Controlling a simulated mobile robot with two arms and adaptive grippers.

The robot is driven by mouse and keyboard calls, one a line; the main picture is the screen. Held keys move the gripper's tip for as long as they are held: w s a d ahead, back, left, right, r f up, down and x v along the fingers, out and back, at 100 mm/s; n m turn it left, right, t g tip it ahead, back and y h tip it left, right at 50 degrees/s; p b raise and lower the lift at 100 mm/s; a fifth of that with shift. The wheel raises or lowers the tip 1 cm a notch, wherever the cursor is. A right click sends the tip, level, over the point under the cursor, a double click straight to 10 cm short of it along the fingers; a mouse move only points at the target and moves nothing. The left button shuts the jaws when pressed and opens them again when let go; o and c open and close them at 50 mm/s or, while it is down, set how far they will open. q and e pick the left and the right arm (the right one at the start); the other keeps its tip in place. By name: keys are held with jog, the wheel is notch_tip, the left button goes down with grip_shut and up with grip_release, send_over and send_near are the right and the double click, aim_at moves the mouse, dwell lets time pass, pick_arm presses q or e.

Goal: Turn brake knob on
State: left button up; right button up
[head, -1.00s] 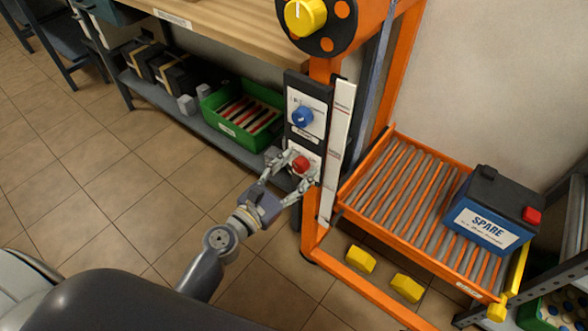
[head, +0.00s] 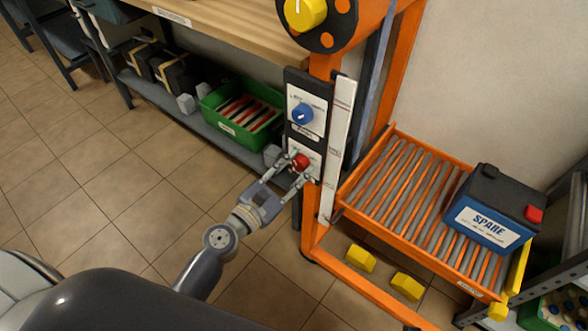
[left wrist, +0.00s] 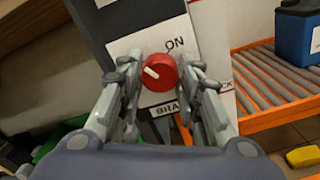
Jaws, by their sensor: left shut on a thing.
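The red brake knob (head: 300,161) sits on a white plate on the dark panel of the orange post. In the left wrist view the red knob (left wrist: 159,72) has a white pointer line aimed to the upper left, and the plate (left wrist: 130,45) reads "ON" at its upper right. A partly hidden label below starts with "BRA". My left gripper (head: 293,172) has its fingers on both sides of the knob, shut on it; the fingers also show in the left wrist view (left wrist: 160,88). My right gripper is not in view.
A blue knob (head: 302,114) is just above, and a large yellow knob (head: 305,12) is higher up. An orange roller tray (head: 385,190) with a blue "SPARE" battery (head: 495,212) lies right. A green bin (head: 242,117) is on the shelf to the left.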

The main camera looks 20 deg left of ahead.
pick_arm(q)
jog(key=m, duration=0.3)
jog(key=shift+m+b, duration=0.35)
jog(key=shift+m, duration=2.75)
jog(key=m+p, duration=0.2)
jog(key=m, duration=0.3)
jog(key=shift+m+p, duration=0.3)
jog(key=shift+m, duration=0.6)
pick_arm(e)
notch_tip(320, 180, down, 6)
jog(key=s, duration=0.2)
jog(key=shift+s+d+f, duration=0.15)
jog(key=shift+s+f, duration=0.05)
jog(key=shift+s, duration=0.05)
pick_arm(q)
jog(key=shift+f, duration=0.1)
